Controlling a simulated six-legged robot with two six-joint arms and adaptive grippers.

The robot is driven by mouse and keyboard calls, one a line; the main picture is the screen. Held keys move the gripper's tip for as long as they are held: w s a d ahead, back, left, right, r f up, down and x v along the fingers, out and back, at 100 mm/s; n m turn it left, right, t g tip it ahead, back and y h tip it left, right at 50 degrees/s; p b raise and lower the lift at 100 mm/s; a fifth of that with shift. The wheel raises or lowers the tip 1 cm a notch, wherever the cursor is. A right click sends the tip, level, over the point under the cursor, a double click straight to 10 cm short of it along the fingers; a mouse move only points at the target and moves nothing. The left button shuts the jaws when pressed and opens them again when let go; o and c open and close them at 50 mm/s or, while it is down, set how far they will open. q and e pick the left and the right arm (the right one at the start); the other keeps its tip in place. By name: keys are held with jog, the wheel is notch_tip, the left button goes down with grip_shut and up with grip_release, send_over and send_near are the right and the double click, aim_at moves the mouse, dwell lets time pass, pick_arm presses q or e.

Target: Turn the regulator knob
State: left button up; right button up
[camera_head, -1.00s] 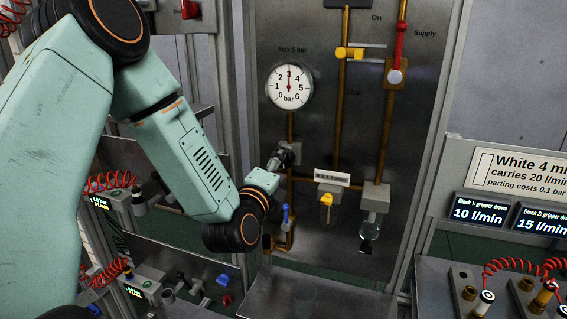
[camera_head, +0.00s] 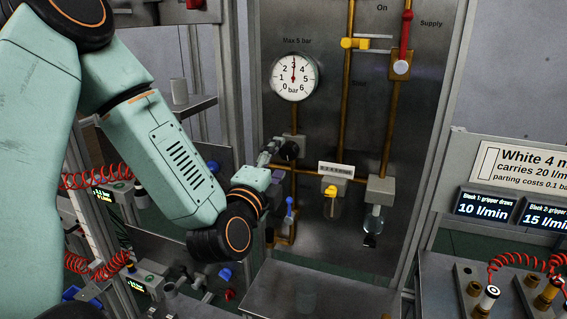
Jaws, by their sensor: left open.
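The black regulator knob (camera_head: 289,151) shows on a grey block on the upright metal panel, below the round white pressure gauge (camera_head: 288,86). The gauge needle points straight up at 3, on a scale from 0 to 6 bar. "Max 5 bar" is printed above it. My left gripper (camera_head: 271,153) is open and empty just left of the knob, pointing at it. I cannot tell whether its fingertips touch the knob. My right gripper is not in view.
A metal shelf (camera_head: 320,292) lies below. Hose blocks stand at both sides.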

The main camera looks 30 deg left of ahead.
aim_at(287, 153)
pick_arm(q)
jog(key=shift+w+a+f+n+g+p, duration=0.2)
jog(key=shift+w+n, duration=1)
jog(key=shift+n, duration=1.85)
jog(key=shift+w+a+f+n+g+p, duration=0.15)
jog(key=shift+w+a+n, duration=0.25)
jog(key=shift+w+n, duration=1.75)
jog(key=shift+w+a+f+n+g, duration=0.1)
jog(key=shift+w+a+f+n, duration=0.2)
jog(key=shift+n, duration=3.6)
jog(key=shift+s+r, duration=0.1)
